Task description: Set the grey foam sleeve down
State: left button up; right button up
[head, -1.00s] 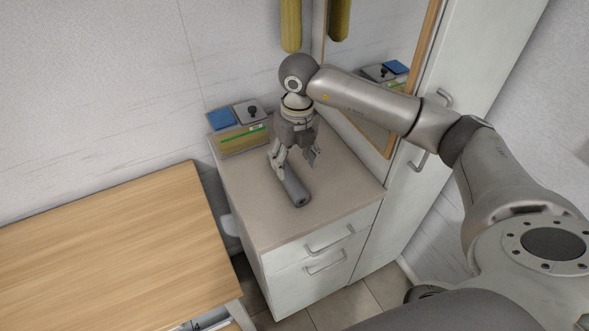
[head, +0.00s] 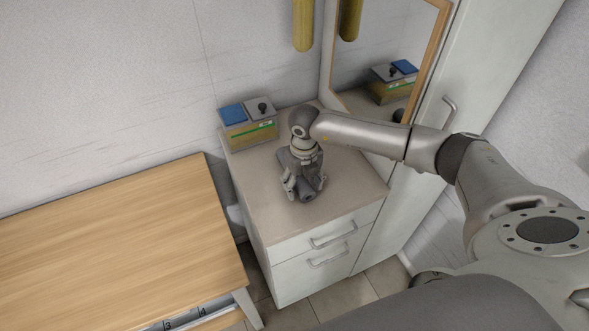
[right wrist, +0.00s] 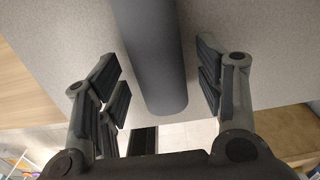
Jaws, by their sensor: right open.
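The grey foam sleeve (right wrist: 150,50) lies on the top of the white cabinet (head: 350,185). In the head view its near end (head: 307,196) shows below my right gripper (head: 305,187), which hides most of the rest. In the right wrist view the sleeve runs between the spread fingers of my right gripper (right wrist: 160,72), with a gap on each side. The gripper is open and points down over the sleeve. My left gripper is not in view.
A box with a blue pad (head: 231,114) and a black-knobbed lid stands at the back left of the cabinet top. A wooden table (head: 115,245) is at the left. A wood-framed mirror (head: 432,40) and tall cabinet stand at the right. The front of the top is clear.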

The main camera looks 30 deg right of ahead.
jog(key=shift+f, duration=0.2)
jog(key=c, duration=1)
jog(key=shift+r, duration=0.1)
jog(key=shift+w+d+r+b, duration=0.1)
jog(key=shift+r+b, duration=0.4)
jog(key=shift+b, duration=0.05)
jog(key=s+a+r+b, duration=0.2)
jog(key=a+r, duration=0.2)
jog(key=s+a+r+b, duration=0.1)
jog(key=s+a+r, duration=0.2)
jog(key=a+r, duration=0.1)
jog(key=s+a+r+b, duration=0.2)
jog(key=a+r, duration=0.2)
jog(key=shift+s+a+b, duration=0.1)
jog(key=shift+s+b, duration=0.1)
jog(key=shift+b, duration=0.1)
